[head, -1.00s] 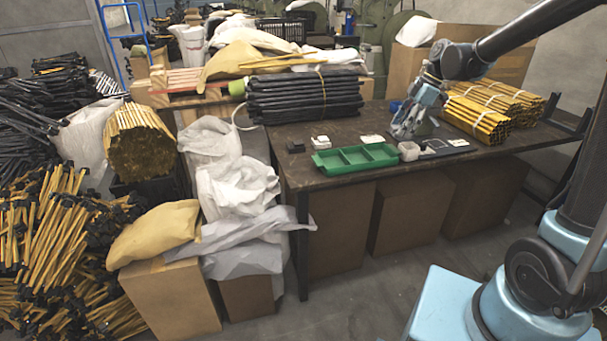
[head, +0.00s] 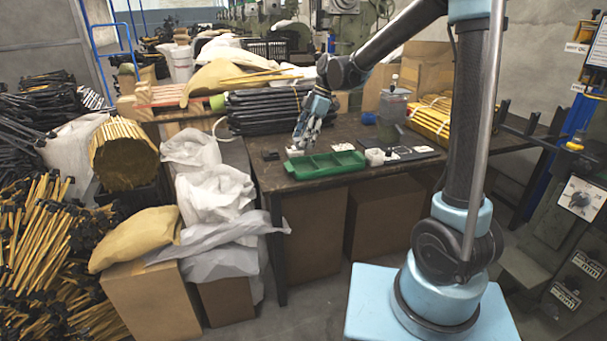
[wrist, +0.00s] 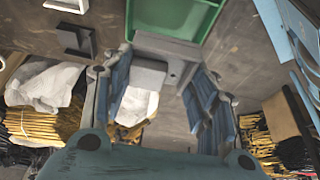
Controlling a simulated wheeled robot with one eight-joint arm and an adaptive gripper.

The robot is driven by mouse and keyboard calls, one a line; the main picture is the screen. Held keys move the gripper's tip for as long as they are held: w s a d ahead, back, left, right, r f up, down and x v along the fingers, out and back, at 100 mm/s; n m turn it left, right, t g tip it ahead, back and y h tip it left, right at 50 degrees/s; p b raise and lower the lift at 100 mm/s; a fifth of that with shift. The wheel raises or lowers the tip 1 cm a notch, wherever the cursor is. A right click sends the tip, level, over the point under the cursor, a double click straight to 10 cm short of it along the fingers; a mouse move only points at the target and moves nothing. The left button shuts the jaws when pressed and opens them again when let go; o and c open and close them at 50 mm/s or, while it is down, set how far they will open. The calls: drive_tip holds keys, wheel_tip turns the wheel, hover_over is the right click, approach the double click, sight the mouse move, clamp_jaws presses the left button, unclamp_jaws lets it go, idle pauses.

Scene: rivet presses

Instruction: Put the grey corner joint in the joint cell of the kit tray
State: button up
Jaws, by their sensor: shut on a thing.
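My gripper (head: 301,143) is over the table, just behind the left part of the green kit tray (head: 325,174). In the wrist view my gripper (wrist: 162,72) is shut on the grey corner joint (wrist: 150,74), an angular grey piece between the two fingers. The tray's green rim (wrist: 212,22) lies beyond the joint at the top of that view, and the joint looks apart from the tray's inside.
A grey canister (head: 392,112) and black bundled rods (head: 265,112) stand behind.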

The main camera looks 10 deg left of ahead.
sight(305, 171)
drive_tip(key=shift+f, duration=0.15)
drive_tip(key=shift+f, duration=4.85)
drive_tip(key=o, duration=0.7)
drive_tip(key=shift+f, duration=0.1)
